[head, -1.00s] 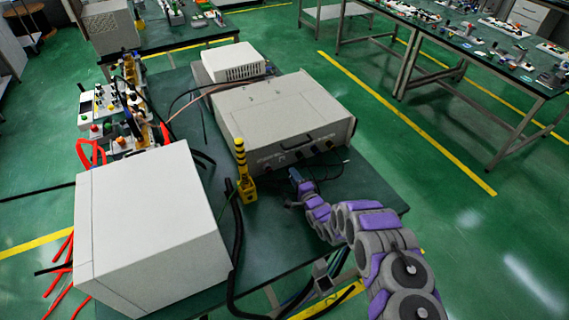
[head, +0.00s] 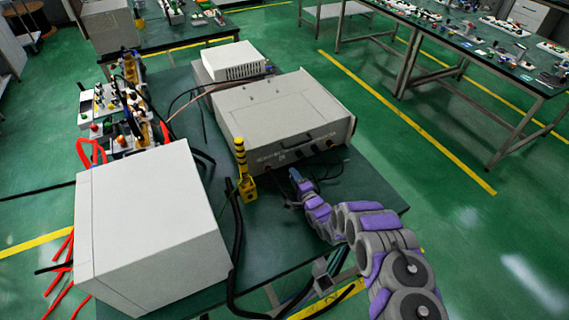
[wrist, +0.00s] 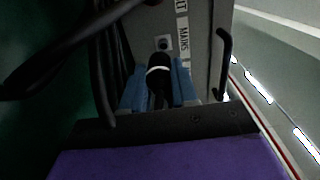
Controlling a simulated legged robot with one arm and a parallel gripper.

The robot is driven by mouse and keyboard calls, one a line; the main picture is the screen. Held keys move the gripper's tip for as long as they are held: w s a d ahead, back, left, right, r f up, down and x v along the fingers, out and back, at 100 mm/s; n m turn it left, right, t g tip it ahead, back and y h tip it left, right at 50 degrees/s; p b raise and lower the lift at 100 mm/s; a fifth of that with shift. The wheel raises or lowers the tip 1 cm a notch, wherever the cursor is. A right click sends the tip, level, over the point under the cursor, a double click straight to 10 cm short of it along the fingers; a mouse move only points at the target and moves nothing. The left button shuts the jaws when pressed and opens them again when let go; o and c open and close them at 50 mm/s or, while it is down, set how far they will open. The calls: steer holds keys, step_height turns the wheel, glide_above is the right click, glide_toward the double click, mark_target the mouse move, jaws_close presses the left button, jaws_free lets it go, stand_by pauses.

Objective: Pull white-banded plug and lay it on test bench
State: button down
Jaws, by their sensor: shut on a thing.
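The white-banded plug (wrist: 159,78) is black with one white ring and shows in the wrist view. My gripper (wrist: 157,90) has its blue fingers on either side of the plug and is shut on it. The plug's tip points at a grey panel with a round fitting (wrist: 164,43) and a MAINS label. I cannot tell whether the plug still touches a socket. In the head view my gripper (head: 295,181) is low in front of the grey generator (head: 285,105), and the plug is too small to make out. The generator stands on the dark green test bench (head: 290,225).
A yellow post (head: 244,175) stands left of my gripper. A large white box (head: 150,220) fills the bench's front left. Black cables (head: 237,235) run between them. Dark cables also hang left of the plug in the wrist view. Bare bench lies in front of the generator.

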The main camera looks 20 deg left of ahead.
steer(key=shift+f, duration=0.55)
steer(key=c, duration=0.8)
jaws_free()
steer(key=v, duration=0.8)
steer(key=p+v, duration=0.1)
steer(key=v, duration=0.8)
steer(key=shift+s+d+f, duration=0.1)
steer(key=shift+s+f, duration=0.15)
steer(key=shift+s, duration=0.05)
